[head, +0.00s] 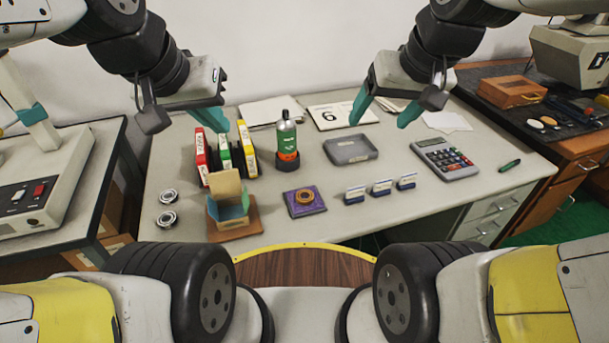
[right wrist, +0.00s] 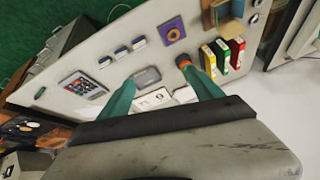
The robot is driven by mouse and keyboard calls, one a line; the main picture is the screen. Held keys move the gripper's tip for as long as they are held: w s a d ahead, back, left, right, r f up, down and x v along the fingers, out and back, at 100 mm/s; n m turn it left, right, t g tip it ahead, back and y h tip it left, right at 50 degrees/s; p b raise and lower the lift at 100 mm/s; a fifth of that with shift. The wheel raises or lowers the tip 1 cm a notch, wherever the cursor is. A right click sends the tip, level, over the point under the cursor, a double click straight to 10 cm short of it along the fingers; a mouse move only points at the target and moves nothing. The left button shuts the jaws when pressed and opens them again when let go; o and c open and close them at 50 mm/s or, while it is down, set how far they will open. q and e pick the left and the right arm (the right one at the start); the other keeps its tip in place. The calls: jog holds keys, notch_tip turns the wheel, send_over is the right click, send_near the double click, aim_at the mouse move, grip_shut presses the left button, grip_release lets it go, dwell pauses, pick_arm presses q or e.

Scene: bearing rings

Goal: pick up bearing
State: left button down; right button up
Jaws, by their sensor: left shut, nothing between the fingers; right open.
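Two silver bearing rings lie flat at the left of the desk in the head view, the far one (head: 168,196) and the near one (head: 167,218). A golden-orange ring (head: 305,195) lies on a purple square mat (head: 293,209) near the front middle; it also shows in the right wrist view (right wrist: 173,34). My left gripper (head: 222,124) is shut and empty above the back left of the desk, near the upright binders. My right gripper (head: 380,121) is open and empty above the back of the desk, behind the grey tray. Both are well away from the rings.
Binders (head: 222,158), a bottle (head: 287,137) and a cardboard holder on a wooden base (head: 238,233) stand left of centre. A grey tray (head: 360,152), several small label stands (head: 381,187) and a calculator (head: 445,158) are to the right. The front right desktop is clear.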

jog(key=w+a+f+g, duration=0.25)
jog(key=w+f, duration=0.25)
jog(key=w, duration=0.3)
jog(key=n+g+h, duration=0.2)
jog(key=n+g, duration=0.1)
send_over(305, 195)
jog(key=f, duration=2.2)
jog(key=shift+w+d+f, duration=0.1)
jog(key=shift+d+f, duration=0.1)
jog(key=shift+f, duration=0.15)
jog(key=f, duration=0.8)
jog(key=shift+a, duration=0.25)
jog(key=shift+r, duration=0.1)
jog(key=c, duration=1.6)
jog(key=shift+r, duration=0.1)
